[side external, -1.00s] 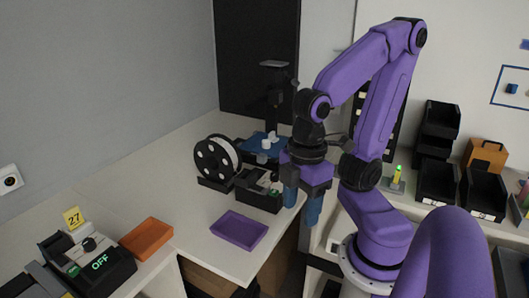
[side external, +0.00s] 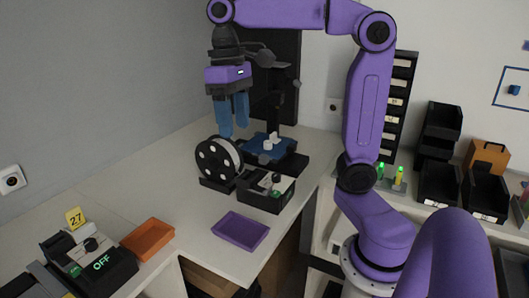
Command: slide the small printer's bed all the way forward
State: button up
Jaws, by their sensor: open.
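The small printer (side external: 286,160) stands on the white table, with a black base and an upright column. Its blue bed (side external: 258,152) sits low on the base and carries small white printed parts (side external: 270,143). My gripper (side external: 233,131) hangs with its blue fingers pointing down, above and just behind the white filament spool, left of the bed in the picture. It is open, with nothing seen between the fingers. Whether the fingers are over the table or over the printer's edge is hard to tell from this single view.
The black-rimmed spool (side external: 218,160) and a dark control box (side external: 265,192) stand in front of the printer. A purple tray (side external: 240,231) and an orange tray (side external: 147,240) lie nearer. A device reading OFF (side external: 100,262) is at lower left. The table's left middle is clear.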

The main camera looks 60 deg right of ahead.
jog(key=w+d+m+y, duration=0.1)
jog(key=w+d+m, duration=0.45)
jog(key=d, duration=0.35)
jog(key=w+d+m+y, duration=0.1)
jog(key=w+d+m, duration=0.4)
jog(key=w+d, duration=0.3)
jog(key=s+d+f+m+t+y, duration=0.1)
jog(key=s+d+f+m, duration=0.2)
jog(key=d, duration=0.7)
jog(key=d+f+m+y, duration=0.15)
jog(key=d+m, duration=0.35)
jog(key=d, duration=0.6)
send_near(264, 155)
jog(key=shift+h, duration=0.45)
jog(key=x, duration=0.4)
jog(key=a+x, duration=0.1)
jog(key=x, duration=0.3)
jog(key=shift+a+f, duration=0.1)
